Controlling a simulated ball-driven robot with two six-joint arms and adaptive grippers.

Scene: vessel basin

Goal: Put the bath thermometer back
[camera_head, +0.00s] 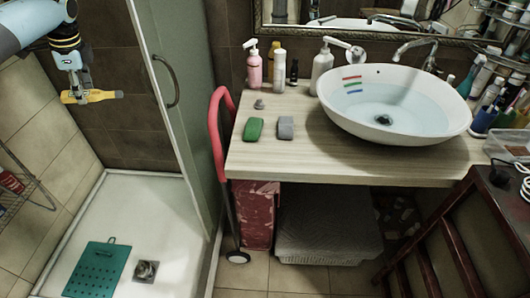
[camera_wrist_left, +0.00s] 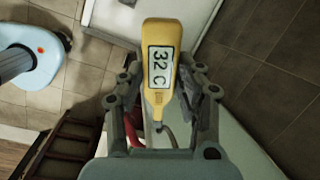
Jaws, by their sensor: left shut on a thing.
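The bath thermometer (camera_head: 92,96) is yellow and held at the upper left in the head view, in front of the tiled shower wall. In the left wrist view the thermometer (camera_wrist_left: 159,58) points its display, reading 32 C, toward the camera. My left gripper (camera_head: 76,90) is shut on it, with one finger on each side in the left wrist view (camera_wrist_left: 157,92). The white basin (camera_head: 345,115) stands on the wooden counter at the right, holding water, with coloured stripes on its inner wall. My right gripper is not in view.
A glass shower door (camera_head: 165,60) stands between my left gripper and the counter (camera_head: 290,165). Bottles, a green block (camera_head: 253,129) and a grey block (camera_head: 286,127) stand left of the basin. A teal mat (camera_head: 97,268) lies in the shower tray. Toiletries crowd the right.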

